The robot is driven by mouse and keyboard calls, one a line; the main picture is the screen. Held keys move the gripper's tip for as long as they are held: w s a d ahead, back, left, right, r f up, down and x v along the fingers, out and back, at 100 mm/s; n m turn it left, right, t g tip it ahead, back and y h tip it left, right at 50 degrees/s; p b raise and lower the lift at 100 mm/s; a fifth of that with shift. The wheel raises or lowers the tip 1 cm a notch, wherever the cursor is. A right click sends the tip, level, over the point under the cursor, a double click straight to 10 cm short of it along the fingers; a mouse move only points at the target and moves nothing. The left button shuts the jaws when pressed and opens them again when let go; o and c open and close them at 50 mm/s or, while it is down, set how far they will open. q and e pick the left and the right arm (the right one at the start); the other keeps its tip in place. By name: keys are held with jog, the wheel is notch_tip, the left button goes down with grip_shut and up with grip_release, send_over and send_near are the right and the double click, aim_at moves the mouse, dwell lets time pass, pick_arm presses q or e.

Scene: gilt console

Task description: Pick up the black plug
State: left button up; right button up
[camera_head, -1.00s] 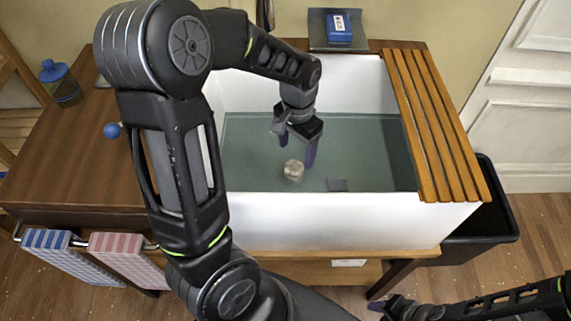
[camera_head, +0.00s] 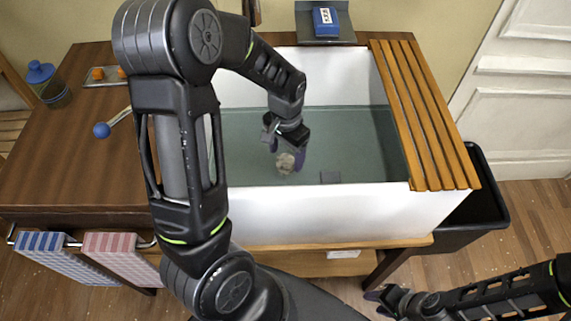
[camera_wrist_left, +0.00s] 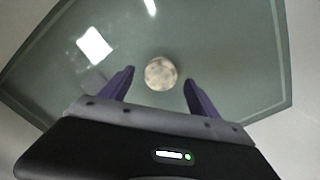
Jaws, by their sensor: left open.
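A pale, mottled round thing (camera_head: 285,163) sits in the water-filled white basin (camera_head: 330,213). My left gripper (camera_head: 285,151) is open over it, pointing down. In the left wrist view the round thing (camera_wrist_left: 160,73) shows between and slightly beyond the two purple fingertips, with a gap on each side. I see no thing that is clearly a black plug.
Wooden slats (camera_head: 424,115) cover the basin's right side. A black bin (camera_head: 475,215) stands beyond them. A blue box (camera_head: 326,22) lies behind the basin. A blue-ended stick (camera_head: 102,130) and a blue-lidded jar (camera_head: 53,86) are at left. Striped cloths (camera_head: 122,256) hang in front.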

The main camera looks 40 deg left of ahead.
aim_at(285, 161)
pick_arm(q)
jog(key=shift+a+f, duration=0.1)
jog(key=shift+f, duration=1.4)
jog(key=c, duration=1.5)
